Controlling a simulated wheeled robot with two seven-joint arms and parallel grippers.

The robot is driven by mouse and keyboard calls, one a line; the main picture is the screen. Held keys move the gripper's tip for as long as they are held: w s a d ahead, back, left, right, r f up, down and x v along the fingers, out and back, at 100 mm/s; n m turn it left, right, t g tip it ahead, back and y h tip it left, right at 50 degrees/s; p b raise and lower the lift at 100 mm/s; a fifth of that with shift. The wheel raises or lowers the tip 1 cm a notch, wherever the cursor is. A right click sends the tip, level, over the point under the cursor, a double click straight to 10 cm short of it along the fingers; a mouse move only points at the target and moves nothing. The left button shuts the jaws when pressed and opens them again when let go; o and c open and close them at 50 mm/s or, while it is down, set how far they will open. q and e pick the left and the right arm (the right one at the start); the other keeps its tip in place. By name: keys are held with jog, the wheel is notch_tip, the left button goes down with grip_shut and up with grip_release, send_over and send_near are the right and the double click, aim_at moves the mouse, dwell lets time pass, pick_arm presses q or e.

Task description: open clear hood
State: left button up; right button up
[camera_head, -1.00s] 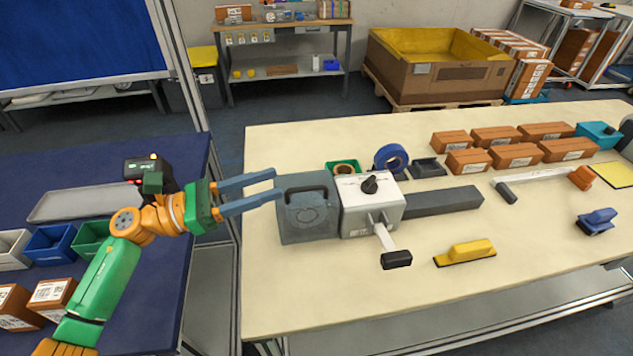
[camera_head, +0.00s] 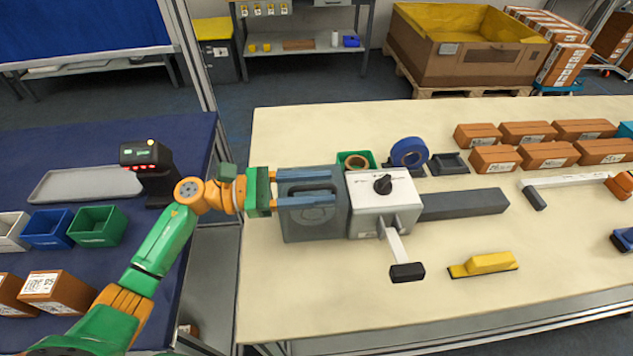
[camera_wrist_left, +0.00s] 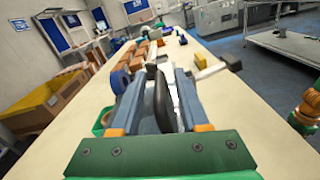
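The clear hood (camera_head: 312,226) is a smoky grey-blue box with a dark handle, at the left end of a machine on the cream table. It looks closed against the white control box (camera_head: 382,203). My left gripper (camera_head: 334,186) comes in from the left, its two blue fingers spread apart over the hood. In the left wrist view the dark handle (camera_wrist_left: 157,98) stands between the fingers of the left gripper (camera_wrist_left: 158,76). Contact with the handle cannot be told. My right gripper is not visible.
A lever with a black grip (camera_head: 407,272) sticks out in front of the machine. A yellow-handled tool (camera_head: 485,263) lies right of it. Behind stand a green bin (camera_head: 356,163), a blue tape roll (camera_head: 409,152) and several brown boxes (camera_head: 528,132). The front left of the table is clear.

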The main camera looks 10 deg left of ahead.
pick_arm(q)
grip_shut()
dwell(1.3)
